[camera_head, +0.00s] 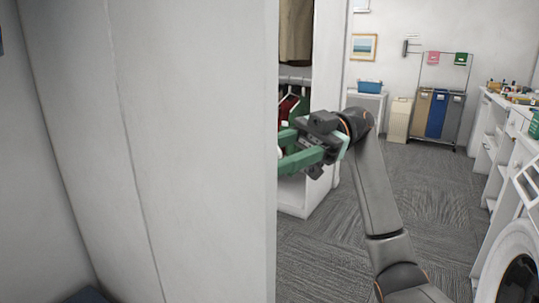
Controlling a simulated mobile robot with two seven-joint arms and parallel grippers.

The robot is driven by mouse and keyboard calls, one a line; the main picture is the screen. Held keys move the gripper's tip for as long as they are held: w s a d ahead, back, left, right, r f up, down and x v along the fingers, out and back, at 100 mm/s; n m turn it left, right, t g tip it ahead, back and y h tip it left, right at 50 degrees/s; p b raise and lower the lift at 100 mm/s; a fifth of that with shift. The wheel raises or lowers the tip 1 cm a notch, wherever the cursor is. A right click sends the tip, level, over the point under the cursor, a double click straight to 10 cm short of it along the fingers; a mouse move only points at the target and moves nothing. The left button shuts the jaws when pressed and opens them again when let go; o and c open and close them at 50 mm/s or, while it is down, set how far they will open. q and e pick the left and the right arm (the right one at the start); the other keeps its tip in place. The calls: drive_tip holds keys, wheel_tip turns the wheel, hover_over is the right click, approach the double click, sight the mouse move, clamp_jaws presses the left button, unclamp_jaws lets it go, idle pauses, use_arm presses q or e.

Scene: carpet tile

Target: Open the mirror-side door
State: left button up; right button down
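A large white panel (190,150) fills the left half of the head view, with a thin vertical seam and a straight right edge. I cannot tell whether it is the mirror-side door; no mirror surface or handle shows on it. My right arm comes up from the lower right. My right gripper (290,148), with green fingers, is at the panel's right edge, in front of an open wardrobe (329,187). The panel's edge hides the fingertips, so I cannot tell whether they touch or hold anything. My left gripper is not in view.
Clothes (296,32) hang in the wardrobe. Grey carpet (430,185) is free behind my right arm. Laundry bins (438,115) and a small table with a blue basket (369,86) stand at the back. A white counter (505,135) and a washing machine (510,265) line the right.

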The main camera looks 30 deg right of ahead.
drive_tip(key=shift+f, duration=0.1)
drive_tip(key=shift+c, duration=2.2)
unclamp_jaws()
drive_tip(key=shift+d, duration=0.1)
drive_tip(key=shift+w+d, duration=0.15)
drive_tip(key=shift+d, duration=0.2)
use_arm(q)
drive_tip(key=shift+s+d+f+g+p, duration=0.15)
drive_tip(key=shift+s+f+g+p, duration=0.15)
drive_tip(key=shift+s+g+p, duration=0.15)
use_arm(e)
drive_tip(key=v, duration=1.1)
drive_tip(key=shift+d, duration=0.35)
drive_tip(key=shift+w, duration=0.1)
